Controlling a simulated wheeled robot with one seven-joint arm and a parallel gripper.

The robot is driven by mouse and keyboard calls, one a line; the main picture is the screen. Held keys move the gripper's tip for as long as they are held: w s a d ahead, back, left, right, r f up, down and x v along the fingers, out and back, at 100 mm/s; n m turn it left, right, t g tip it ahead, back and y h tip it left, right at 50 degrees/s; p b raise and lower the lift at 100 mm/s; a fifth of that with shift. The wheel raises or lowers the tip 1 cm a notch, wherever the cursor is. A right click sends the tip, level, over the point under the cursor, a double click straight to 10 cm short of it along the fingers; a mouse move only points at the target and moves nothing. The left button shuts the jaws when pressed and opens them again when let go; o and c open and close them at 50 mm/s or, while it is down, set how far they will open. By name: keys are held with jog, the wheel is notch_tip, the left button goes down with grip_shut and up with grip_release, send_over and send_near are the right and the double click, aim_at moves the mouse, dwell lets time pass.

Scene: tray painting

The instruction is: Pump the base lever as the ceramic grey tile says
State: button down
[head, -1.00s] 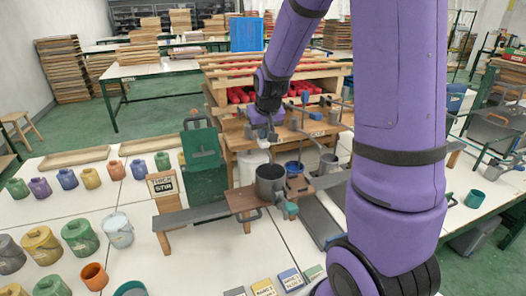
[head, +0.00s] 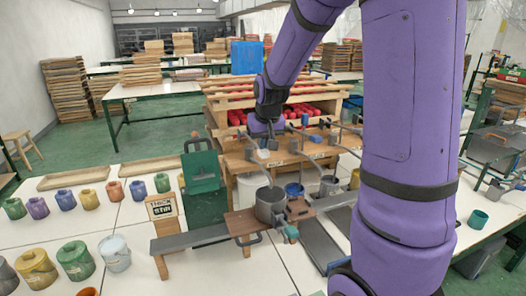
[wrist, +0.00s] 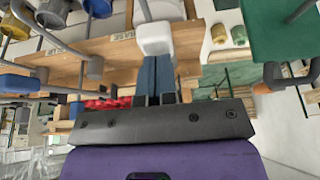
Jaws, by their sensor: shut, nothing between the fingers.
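My gripper (head: 263,143) is at the wooden dispenser stand (head: 325,150), at its left end in the head view. In the wrist view its dark fingers (wrist: 156,82) are shut together with nothing between them. Their tips are at a white block (wrist: 155,38) on a pale bar, which looks like the base lever's handle; I cannot tell whether they touch. A label reading BASE (wrist: 122,37) is on the wood beside it. A grey pot (head: 270,205) stands on a brown board below the stand. The ceramic grey tile is not in view now.
A small sign (head: 163,208) reading THICK STIR stands left of the pot. Other levers with coloured ends (head: 305,121) stick out to the right. Several coloured paint jars (head: 75,260) fill the white table's left side. A green board (head: 201,170) stands behind the sign.

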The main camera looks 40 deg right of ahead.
jog(key=shift+r, duration=2.5)
jog(key=shift+s+a+r, duration=0.1)
jog(key=shift+s+r, duration=0.05)
jog(key=s+a+r+n, duration=0.1)
jog(key=s+a, duration=0.3)
jog(key=s, duration=0.4)
jog(key=s+a+r+n+t, duration=0.1)
jog(key=s+a+r, duration=0.3)
jog(key=s, duration=0.5)
jog(key=s+a+r+n+y, duration=0.1)
jog(key=s+a, duration=0.3)
jog(key=s, duration=0.5)
jog(key=shift+s+a+r, duration=0.15)
jog(key=shift+a+r, duration=0.25)
jog(key=shift+r, duration=0.3)
